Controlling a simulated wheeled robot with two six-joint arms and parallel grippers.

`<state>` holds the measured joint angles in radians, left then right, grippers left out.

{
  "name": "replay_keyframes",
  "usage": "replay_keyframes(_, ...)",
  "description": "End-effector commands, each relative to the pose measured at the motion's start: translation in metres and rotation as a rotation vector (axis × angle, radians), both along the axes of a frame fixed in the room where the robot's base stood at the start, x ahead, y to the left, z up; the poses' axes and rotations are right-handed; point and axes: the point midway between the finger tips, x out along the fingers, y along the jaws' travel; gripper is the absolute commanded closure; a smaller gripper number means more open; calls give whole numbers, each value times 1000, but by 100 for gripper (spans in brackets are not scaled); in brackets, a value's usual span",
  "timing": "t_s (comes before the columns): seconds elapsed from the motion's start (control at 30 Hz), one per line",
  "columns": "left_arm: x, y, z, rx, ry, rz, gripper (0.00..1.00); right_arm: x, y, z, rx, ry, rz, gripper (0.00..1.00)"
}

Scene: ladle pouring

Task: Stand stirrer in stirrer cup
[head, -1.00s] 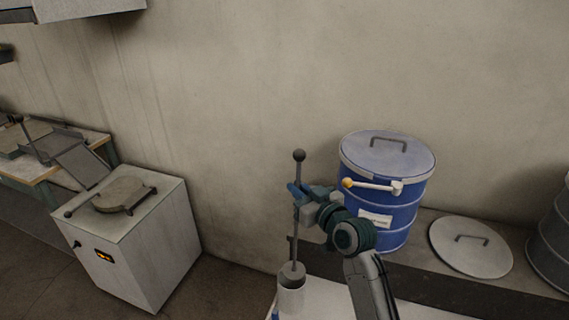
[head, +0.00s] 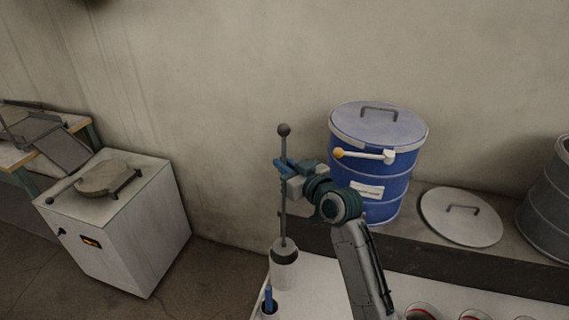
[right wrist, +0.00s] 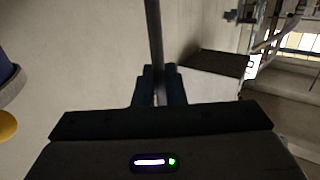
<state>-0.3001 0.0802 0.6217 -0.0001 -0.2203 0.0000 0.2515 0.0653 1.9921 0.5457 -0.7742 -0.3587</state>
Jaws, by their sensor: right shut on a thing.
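The stirrer is a thin dark rod (head: 283,218) with a ball on top and a wider grey part at its lower end. It stands about upright in the head view. My right gripper (head: 284,171) is shut on the rod in its upper half. The rod also runs between the fingers in the right wrist view (right wrist: 154,40). The white stirrer cup (head: 284,275) is directly below. The stirrer's grey lower part is at the cup's mouth; I cannot tell how deep it sits. My left gripper is not in view.
The cup stands on a white table (head: 345,278). A small holder with a blue handle (head: 268,298) is beside it. Red-rimmed bowls (head: 420,311) line the table's front right. A blue drum (head: 372,180) and a round lid (head: 461,216) are behind on a ledge. A white cabinet (head: 125,235) stands left.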

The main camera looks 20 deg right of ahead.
Motion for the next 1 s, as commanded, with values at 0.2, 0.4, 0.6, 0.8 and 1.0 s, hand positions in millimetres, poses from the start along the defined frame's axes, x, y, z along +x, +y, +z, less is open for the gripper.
replay_keyframes(0.2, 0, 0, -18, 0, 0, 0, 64, 0, 0, -21, 1, 0, 0, 100)
replay_keyframes(0.4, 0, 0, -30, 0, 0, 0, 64, 0, 0, -37, 1, 0, 0, 100)
replay_keyframes(0.6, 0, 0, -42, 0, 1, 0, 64, 0, 0, -52, -1, -1, 0, 100)
replay_keyframes(0.8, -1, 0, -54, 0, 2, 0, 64, 0, 0, -68, -1, -1, 0, 100)
replay_keyframes(1.0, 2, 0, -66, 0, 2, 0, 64, 0, 0, -84, 0, -1, 1, 100)
